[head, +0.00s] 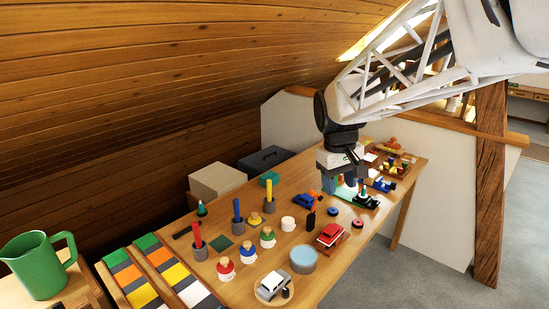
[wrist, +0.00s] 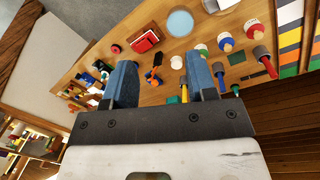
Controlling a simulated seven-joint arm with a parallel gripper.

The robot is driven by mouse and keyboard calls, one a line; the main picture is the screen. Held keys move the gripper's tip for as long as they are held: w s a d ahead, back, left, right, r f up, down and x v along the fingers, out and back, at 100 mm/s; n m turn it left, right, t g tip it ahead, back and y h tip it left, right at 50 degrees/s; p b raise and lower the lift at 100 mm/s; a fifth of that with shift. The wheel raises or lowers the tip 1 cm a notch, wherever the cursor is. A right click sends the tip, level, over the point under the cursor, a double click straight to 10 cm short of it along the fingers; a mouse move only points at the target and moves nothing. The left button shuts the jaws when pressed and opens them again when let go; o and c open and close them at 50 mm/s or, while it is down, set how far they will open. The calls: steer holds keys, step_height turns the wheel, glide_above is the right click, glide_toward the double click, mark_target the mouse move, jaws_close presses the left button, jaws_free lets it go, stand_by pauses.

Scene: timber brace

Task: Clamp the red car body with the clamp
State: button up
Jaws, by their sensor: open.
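I cannot clearly make out the clamp; a small orange and black upright piece (head: 312,203) stands just behind and left of the car. My gripper (head: 343,182) is above the table, behind the car and apart from it. Its two blue fingers (wrist: 161,78) are spread, with nothing held between them.
A white and grey car (head: 272,286) stands on a round plate at the front. A light-blue round tub (head: 303,259) stands left of the red car.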

steer(key=w+f+n+g, duration=0.1)
steer(key=w+f, duration=0.1)
steer(key=w, duration=0.6)
steer(key=w+f+n+g, duration=0.1)
steer(key=w+f+n, duration=0.15)
steer(key=w, duration=0.65)
steer(key=n+g+h, duration=0.1)
steer(key=n+h, duration=0.1)
glide_toward(312, 190)
steer(key=shift+d+f, duration=0.2)
steer(key=shift+f, duration=1)
steer(key=shift+s+f, duration=0.1)
steer(key=shift+f, duration=0.05)
steer(key=shift+x, duration=3.8)
steer(key=shift+d, duration=0.1)
steer(key=shift+c, duration=0.2)
jaws_close()
